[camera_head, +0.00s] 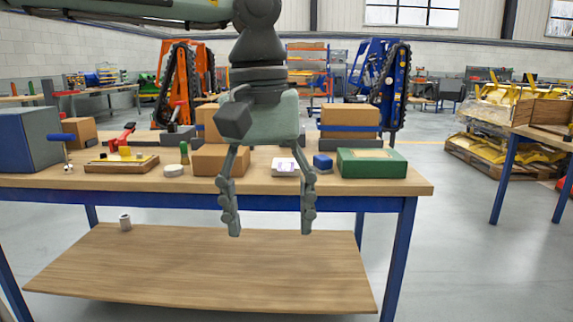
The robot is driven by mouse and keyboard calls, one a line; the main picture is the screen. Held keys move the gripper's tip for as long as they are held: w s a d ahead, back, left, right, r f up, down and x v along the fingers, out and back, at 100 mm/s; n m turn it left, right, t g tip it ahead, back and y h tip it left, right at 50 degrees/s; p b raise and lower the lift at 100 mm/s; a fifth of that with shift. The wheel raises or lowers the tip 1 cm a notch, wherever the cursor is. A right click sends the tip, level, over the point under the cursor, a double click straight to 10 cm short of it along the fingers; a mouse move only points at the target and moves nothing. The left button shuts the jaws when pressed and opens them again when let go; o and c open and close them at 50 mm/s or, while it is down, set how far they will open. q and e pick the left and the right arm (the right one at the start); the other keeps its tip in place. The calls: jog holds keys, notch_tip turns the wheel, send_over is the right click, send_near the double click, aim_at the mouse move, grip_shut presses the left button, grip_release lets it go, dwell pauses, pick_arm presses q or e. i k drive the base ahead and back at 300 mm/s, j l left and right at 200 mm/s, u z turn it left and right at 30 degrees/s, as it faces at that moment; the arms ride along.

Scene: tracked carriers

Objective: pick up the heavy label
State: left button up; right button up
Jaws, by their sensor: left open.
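My left gripper (268,228) hangs fingers-down in front of the workbench (400,187). Its two fingers are spread wide with nothing between them, and the tips reach below the bench top's front edge. A small white, flat item with faint dark marks (285,168) lies on the bench behind the fingers, close to the right one in the picture. It looks like a label, but its print is too small to read. My right gripper is not in view.
A brown box (220,160), a blue cube (322,162) and a green box (371,163) stand near the white item. A wooden tray (122,163) and a white disc (174,170) lie further left. A blue-grey box (28,140) stands at the left end. The lower shelf (200,270) is mostly bare.

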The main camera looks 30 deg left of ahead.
aim_at(283, 167)
jog(key=i+j, duration=1.35)
jog(key=i, duration=0.1)
